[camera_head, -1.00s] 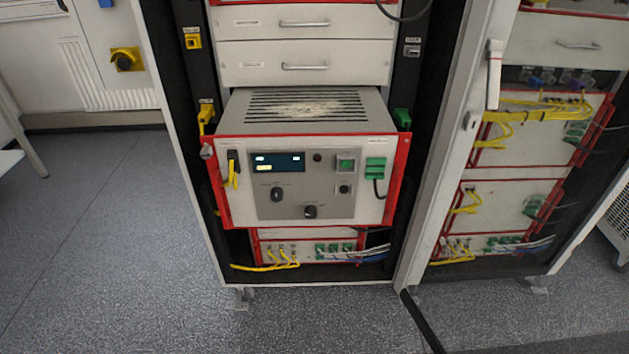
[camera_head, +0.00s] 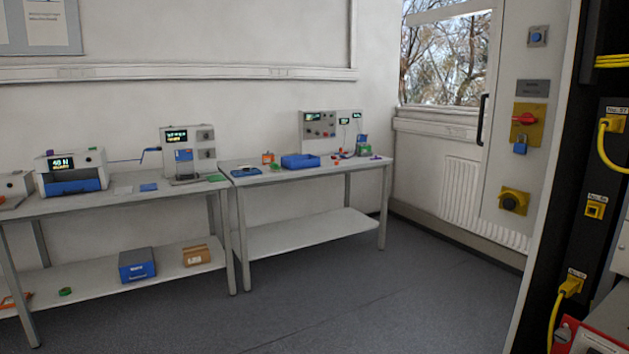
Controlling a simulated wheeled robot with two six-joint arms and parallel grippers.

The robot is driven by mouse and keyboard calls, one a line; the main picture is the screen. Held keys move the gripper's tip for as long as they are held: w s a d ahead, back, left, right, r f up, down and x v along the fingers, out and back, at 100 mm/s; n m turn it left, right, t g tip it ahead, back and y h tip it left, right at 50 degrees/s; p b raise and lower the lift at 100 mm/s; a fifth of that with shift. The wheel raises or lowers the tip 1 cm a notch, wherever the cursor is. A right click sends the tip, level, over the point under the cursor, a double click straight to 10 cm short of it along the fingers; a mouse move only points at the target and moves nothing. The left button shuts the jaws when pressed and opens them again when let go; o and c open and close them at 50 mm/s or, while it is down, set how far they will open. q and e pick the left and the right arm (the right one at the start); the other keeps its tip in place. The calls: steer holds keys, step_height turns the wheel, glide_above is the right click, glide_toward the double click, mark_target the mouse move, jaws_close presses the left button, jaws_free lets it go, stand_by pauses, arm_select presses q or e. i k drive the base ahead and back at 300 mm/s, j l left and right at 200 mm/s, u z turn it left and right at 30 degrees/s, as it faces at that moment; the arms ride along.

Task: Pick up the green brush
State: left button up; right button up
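I cannot make out a green brush for certain. Several small green items show: one on the lower shelf (camera_head: 65,291) of the left bench, a flat one at the right end of that bench's top (camera_head: 216,178), and one near the front of the right bench's top (camera_head: 276,166). All are too small to identify. Neither of my grippers is in view.
The left bench (camera_head: 110,203) and right bench (camera_head: 300,172) stand along the back wall, carrying instruments. A blue tray (camera_head: 300,161) sits on the right bench. A black rack (camera_head: 590,180) with yellow cables stands close at right. The grey floor (camera_head: 370,300) between is clear.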

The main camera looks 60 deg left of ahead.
mark_target(274, 167)
steer(key=u, duration=2.15)
steer(key=i+u, duration=0.35)
steer(key=i+j, duration=0.05)
steer(key=i, duration=0.05)
